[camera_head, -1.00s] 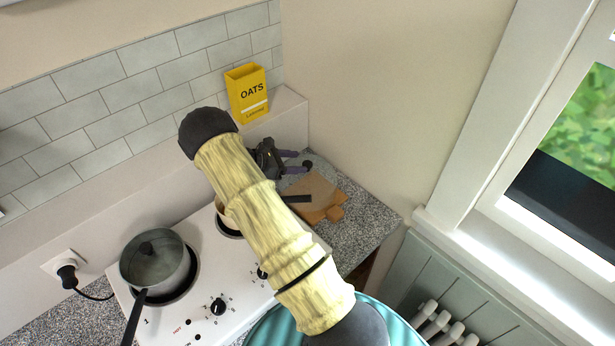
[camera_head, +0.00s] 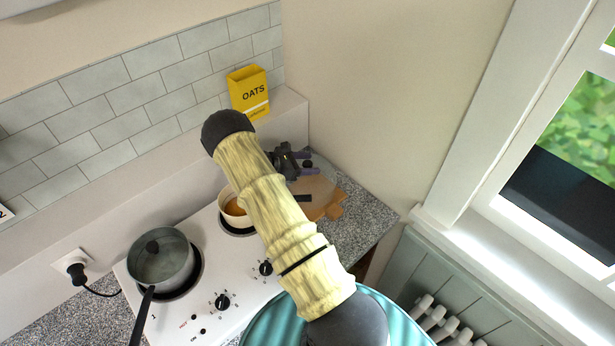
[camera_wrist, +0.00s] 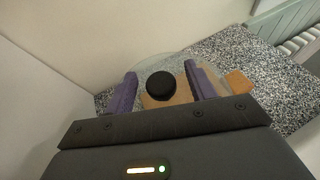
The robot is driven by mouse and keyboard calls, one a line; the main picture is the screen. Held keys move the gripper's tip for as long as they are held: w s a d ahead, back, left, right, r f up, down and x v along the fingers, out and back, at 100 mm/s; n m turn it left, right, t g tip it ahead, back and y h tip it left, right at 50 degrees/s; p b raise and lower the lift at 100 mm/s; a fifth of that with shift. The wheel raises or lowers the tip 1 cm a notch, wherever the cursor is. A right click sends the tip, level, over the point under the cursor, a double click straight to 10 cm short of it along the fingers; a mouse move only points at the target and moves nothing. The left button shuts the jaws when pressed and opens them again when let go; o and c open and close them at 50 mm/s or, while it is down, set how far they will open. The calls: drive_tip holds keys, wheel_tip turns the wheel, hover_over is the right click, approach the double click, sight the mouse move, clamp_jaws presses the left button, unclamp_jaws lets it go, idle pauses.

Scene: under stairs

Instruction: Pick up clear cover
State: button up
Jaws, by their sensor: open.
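The clear cover (camera_wrist: 160,86) is a round see-through lid with a black knob. It lies over a wooden board (camera_wrist: 237,83), which also shows in the head view (camera_head: 333,208). My gripper (camera_wrist: 160,72) is open, its two purple fingers on either side of the black knob in the wrist view. I cannot tell whether a finger touches it. In the head view my gripper (camera_head: 306,161) is above the board near the corner, partly hidden behind my arm. The lid's near part is hidden by my gripper in the wrist view.
A covered pot (camera_head: 160,262) stands on the left of the white stove (camera_head: 212,260). A pan (camera_head: 232,207) with orange-brown contents stands on the back burner, its black handle (camera_head: 303,198) reaching toward the board. A yellow oats box (camera_head: 249,92) stands on the ledge. The wall is close behind.

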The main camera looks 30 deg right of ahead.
drive_tip(key=shift+c, duration=0.2)
clamp_jaws()
wheel_tip(320, 180, up, 10)
drive_tip(key=b, duration=0.4)
idle(0.4)
idle(0.3)
drive_tip(key=c, duration=0.8)
unclamp_jaws()
clamp_jaws()
